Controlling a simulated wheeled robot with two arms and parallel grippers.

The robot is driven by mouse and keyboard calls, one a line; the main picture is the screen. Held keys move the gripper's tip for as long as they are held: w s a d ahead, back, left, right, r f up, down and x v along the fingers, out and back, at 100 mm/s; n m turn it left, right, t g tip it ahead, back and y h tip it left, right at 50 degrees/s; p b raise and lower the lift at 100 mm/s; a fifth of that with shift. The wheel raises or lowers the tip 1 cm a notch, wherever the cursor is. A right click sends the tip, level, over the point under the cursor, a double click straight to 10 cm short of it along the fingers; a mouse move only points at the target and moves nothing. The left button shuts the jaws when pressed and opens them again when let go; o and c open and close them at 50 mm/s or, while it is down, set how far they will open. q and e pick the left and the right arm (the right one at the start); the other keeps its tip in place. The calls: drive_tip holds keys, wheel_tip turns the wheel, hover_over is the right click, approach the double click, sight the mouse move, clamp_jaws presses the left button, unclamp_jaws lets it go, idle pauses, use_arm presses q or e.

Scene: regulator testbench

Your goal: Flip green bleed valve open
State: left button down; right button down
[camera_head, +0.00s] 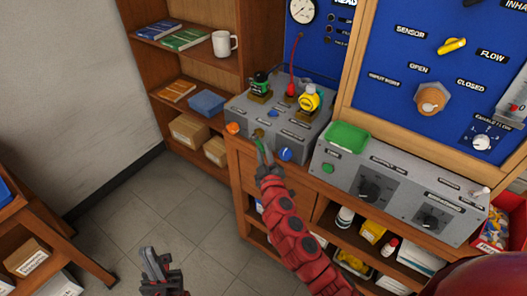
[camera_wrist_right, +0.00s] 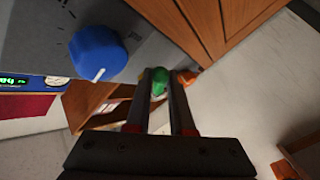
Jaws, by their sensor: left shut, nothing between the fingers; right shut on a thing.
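The small green bleed valve (camera_head: 258,133) is on the front of the grey test box (camera_head: 312,146), between an orange knob and a blue knob. In the right wrist view the green valve (camera_wrist_right: 158,82) sits between the fingertips. My right gripper (camera_head: 263,147) is shut on it, and the fingers hide part of the valve in the head view. My left gripper (camera_head: 158,262) is shut and empty, low over the floor at the bottom left, away from the bench.
The orange knob (camera_head: 232,128) is left of the green valve and the blue knob (camera_head: 285,154) is right of it. A green tray (camera_head: 348,137) lies on the switch panel further right. Shelves (camera_head: 190,65) stand behind left. The floor (camera_head: 180,210) is clear.

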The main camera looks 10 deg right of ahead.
drive_tip(key=g+p, duration=0.1)
drive_tip(key=p, duration=0.2)
drive_tip(key=shift+s+d+r+n+p, duration=0.1)
drive_tip(key=shift+r+n+p, duration=0.1)
drive_tip(key=shift+n+p, duration=0.2)
drive_tip(key=c, duration=0.8)
unclamp_jaws()
